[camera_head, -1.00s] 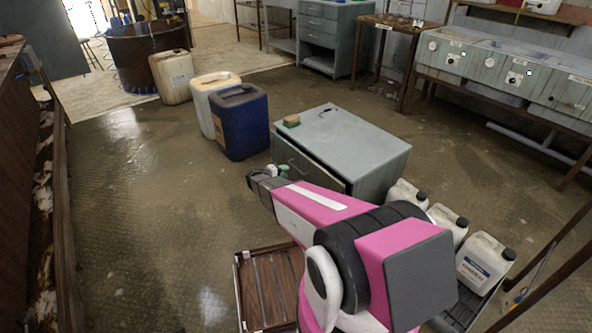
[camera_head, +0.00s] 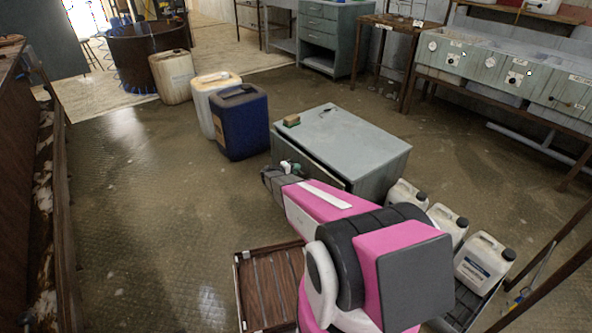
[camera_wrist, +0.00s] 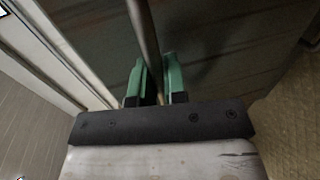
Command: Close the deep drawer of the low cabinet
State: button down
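The low cabinet (camera_head: 350,140) is grey-green and stands on the floor at the centre of the head view. Its deep drawer front (camera_head: 312,168) faces me and stands a little out from the body, with a dark gap along its top edge. My gripper (camera_head: 290,167) is at this front, near its left part. In the wrist view, the green fingers (camera_wrist: 154,80) stand a small way apart. My arm hides the lower part of the front.
A small sponge-like block (camera_head: 291,121) lies on the cabinet top. A blue canister (camera_head: 240,122) stands left of the cabinet. White jugs (camera_head: 482,262) stand to its right. A wooden slatted crate (camera_head: 268,285) lies on the floor below my arm. The floor at left is clear.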

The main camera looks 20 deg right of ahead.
aim_at(302, 165)
jog(key=shift+r+x, duration=0.2)
jog(key=shift+x, duration=0.85)
jog(key=shift+r+x, duration=0.25)
jog(key=shift+x, duration=0.8)
jog(key=c, duration=1.2)
grip_release()
jog(key=shift+w+d, duration=0.1)
jog(key=shift+d, duration=0.05)
jog(key=v, duration=1)
jog(key=shift+a, duration=0.35)
jog(key=s+a+r+m+g+y, duration=0.1)
jog(key=s+r+y, duration=0.3)
jog(key=s, duration=0.6)
jog(key=s+a+r+m+g+y, duration=0.2)
jog(key=s+r+y, duration=0.3)
jog(key=s+r, duration=0.3)
jog(key=s+a+r+m+g+y, duration=0.1)
jog(key=s+r+y, duration=0.4)
jog(key=s, duration=0.9)
jog(key=shift+s+a+r+g, duration=0.1)
jog(key=shift+a+r+g, duration=0.65)
jog(key=shift+r+g, duration=0.15)
